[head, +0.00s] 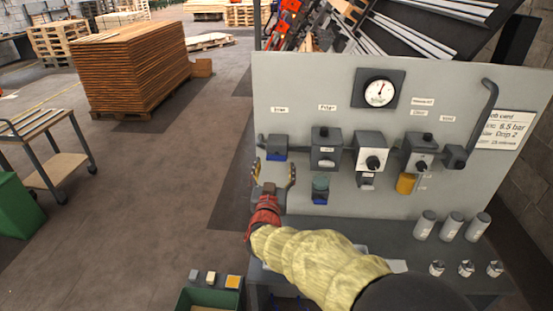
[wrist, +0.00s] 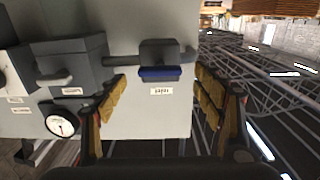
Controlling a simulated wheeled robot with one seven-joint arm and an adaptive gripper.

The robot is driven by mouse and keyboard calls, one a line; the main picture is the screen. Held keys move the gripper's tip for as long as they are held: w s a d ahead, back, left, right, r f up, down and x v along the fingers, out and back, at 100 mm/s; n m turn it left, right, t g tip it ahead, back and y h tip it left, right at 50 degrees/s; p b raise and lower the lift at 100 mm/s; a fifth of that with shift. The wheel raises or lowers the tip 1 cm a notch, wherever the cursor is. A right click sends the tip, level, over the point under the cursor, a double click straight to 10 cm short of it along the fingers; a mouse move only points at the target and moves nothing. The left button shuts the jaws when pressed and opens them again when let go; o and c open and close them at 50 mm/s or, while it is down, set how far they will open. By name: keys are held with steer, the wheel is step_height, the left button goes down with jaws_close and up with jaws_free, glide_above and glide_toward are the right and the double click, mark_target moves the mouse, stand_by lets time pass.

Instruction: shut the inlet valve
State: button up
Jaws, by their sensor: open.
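The inlet valve (head: 277,142) is a dark block with a blue handle (head: 277,155), at the left end of the pipe run on the grey panel. In the wrist view, which is upside down, the blue handle (wrist: 160,73) lies level, along the line of the pipe. My gripper (head: 274,173) is open and empty, just below and in front of the valve in the head view. In the wrist view its fingers (wrist: 160,92) stand apart on either side of the valve. I see no contact with the handle.
A green-topped fitting (head: 320,188) hangs beside my gripper. Open floor (head: 170,190) lies left.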

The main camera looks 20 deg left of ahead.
mark_target(276, 157)
steer(key=shift+x, duration=2.5)
steer(key=c, duration=0.3)
steer(key=c, duration=0.8)
steer(key=shift+c, duration=0.3)
